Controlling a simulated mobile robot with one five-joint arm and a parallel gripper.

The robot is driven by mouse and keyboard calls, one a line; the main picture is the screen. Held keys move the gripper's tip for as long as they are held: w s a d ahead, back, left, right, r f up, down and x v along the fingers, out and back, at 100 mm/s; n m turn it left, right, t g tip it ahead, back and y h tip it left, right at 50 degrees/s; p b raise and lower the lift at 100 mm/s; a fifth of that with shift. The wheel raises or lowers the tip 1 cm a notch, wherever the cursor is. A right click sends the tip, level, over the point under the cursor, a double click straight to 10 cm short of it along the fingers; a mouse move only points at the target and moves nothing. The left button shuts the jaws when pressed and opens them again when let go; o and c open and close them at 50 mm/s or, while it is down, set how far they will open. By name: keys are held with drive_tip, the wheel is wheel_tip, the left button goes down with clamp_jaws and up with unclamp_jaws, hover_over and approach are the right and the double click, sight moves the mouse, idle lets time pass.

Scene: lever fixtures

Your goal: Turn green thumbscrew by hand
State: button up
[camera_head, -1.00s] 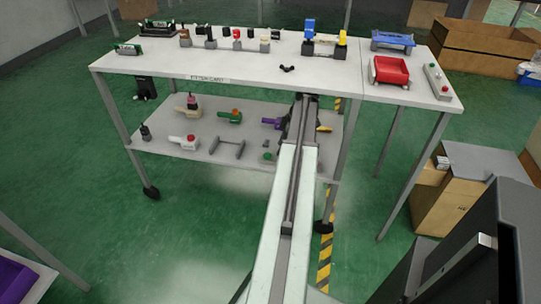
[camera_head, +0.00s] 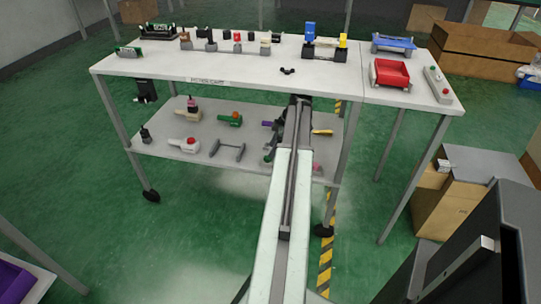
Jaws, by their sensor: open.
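A small green piece (camera_head: 269,157), which may be the green thumbscrew, shows on the lower shelf just left of my arm. It is too small and too covered to make out its shape. My gripper (camera_head: 271,147) is mostly hidden behind my arm. Dark parts of it show at the arm's left edge, over the lower shelf and close to the green piece. I cannot tell whether they touch. The gripper is open. A green-bodied fixture with a red-orange top (camera_head: 230,119) lies farther back on the same shelf.
The tabletop (camera_head: 215,71) lies above, limiting height. A table leg (camera_head: 340,150) stands right of my arm.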

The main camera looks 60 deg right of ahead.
sight(268, 159)
drive_tip(key=b+x, duration=0.1)
drive_tip(key=x, duration=0.1)
drive_tip(key=b+x, duration=0.2)
drive_tip(key=shift+s+f, duration=0.15)
drive_tip(key=shift+f, duration=0.25)
drive_tip(key=shift+d, duration=0.1)
clamp_jaws()
drive_tip(key=shift+m, duration=0.3)
